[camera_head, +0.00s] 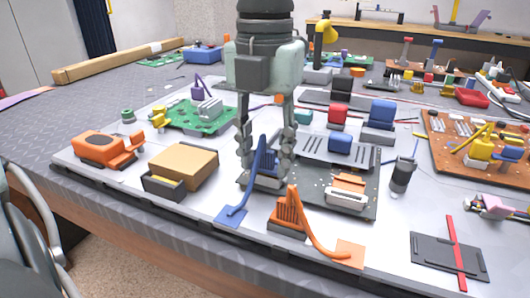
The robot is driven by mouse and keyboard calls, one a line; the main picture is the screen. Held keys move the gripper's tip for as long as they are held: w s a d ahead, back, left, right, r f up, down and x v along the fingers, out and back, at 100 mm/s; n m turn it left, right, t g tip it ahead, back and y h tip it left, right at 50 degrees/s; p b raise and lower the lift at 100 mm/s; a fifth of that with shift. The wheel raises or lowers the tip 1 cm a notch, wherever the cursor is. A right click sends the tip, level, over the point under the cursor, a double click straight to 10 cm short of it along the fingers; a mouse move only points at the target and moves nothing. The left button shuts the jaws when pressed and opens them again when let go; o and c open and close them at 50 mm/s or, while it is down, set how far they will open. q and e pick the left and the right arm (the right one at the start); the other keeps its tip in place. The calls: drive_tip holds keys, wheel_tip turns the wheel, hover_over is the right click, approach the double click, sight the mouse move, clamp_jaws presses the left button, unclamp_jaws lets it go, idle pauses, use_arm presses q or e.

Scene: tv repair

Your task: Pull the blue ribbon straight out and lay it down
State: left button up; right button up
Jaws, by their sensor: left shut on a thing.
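The blue ribbon (257,166) rises from its plug at the left edge of the dark circuit board (355,190). It bends down to a flat blue end pad (231,215) on the grey mat. My left gripper (267,165) comes down from above, with one finger on each side of the ribbon's plug end, shut on it. The fingers partly hide the plug, and I cannot tell whether it is clear of its socket. My right gripper is not in view.
An orange ribbon (297,215) with its connector stands close to the right. A brown box (183,164) and an orange device (105,148) lie left. A black cylinder (402,175) and a dark plate with a red strip (450,257) lie right. The mat's front left is bare.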

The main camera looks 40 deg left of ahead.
use_arm(q)
drive_tip(key=shift+r+p, duration=0.95)
drive_tip(key=shift+r, duration=0.95)
drive_tip(key=shift+s+a+f+b, duration=0.1)
drive_tip(key=shift+s+f+b, duration=0.1)
drive_tip(key=shift+s+b, duration=0.2)
drive_tip(key=shift+s, duration=0.35)
drive_tip(key=shift+s+a+f+b, duration=0.15)
drive_tip(key=shift+s+b, duration=0.25)
drive_tip(key=shift+s, duration=0.4)
drive_tip(key=shift+s, duration=0.1)
